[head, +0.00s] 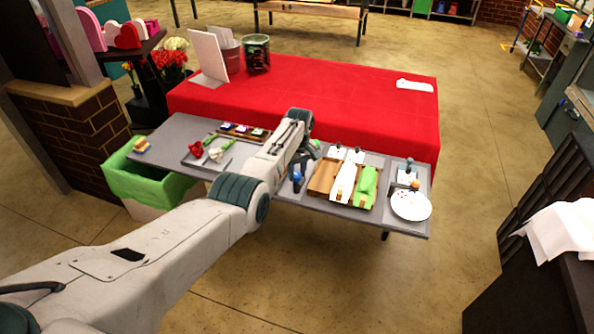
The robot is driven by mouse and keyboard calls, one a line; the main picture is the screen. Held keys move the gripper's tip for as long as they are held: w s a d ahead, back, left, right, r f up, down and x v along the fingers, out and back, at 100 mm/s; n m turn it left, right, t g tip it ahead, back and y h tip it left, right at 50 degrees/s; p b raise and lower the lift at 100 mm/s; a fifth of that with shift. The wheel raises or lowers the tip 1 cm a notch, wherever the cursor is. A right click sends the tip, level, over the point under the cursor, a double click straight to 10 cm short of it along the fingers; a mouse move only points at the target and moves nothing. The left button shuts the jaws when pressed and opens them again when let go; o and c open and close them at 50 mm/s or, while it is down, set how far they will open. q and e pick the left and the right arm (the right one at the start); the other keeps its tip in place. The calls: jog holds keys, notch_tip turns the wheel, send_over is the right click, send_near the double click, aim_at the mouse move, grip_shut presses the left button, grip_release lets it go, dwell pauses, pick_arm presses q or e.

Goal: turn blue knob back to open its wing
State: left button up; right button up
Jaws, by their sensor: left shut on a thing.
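A small blue knob (297,180) shows just below my left gripper (302,168), at the left side of a wooden fixture (322,179) on the grey table. My left arm comes in from the lower left and its gripper points down there, shut on the knob as far as the view shows. The arm hides part of the knob and its base. The fixture carries a brown panel, a white wrap (343,183) and a green wrap (366,187) side by side. Which part is the knob's wing cannot be told. My right gripper is not in view.
On the grey table (175,137), a tray with red and white flowers (196,149) lies left of my arm. A white plate (411,205) and a small grey-topped post (409,164) stand at the right. A red-covered table (350,95) is behind; a green-lined bin (150,182) is left.

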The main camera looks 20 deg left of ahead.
aim_at(298, 175)
pick_arm(q)
jog(key=m+p, duration=0.1)
jog(key=m, duration=0.3)
jog(key=shift+r+m, duration=0.1)
jog(key=shift+m, duration=0.2)
jog(key=m+p, duration=0.1)
jog(key=m, duration=0.3)
jog(key=shift+m, duration=0.3)
jog(key=m+p, duration=0.1)
jog(key=m, duration=0.4)
jog(key=shift+m, duration=0.3)
jog(key=o, duration=1)
jog(key=shift+c, duration=0.2)
notch_tip(298, 175, up, 11)
jog(key=b, duration=0.1)
jog(key=shift+s+d, duration=0.15)
jog(key=shift+d, duration=0.05)
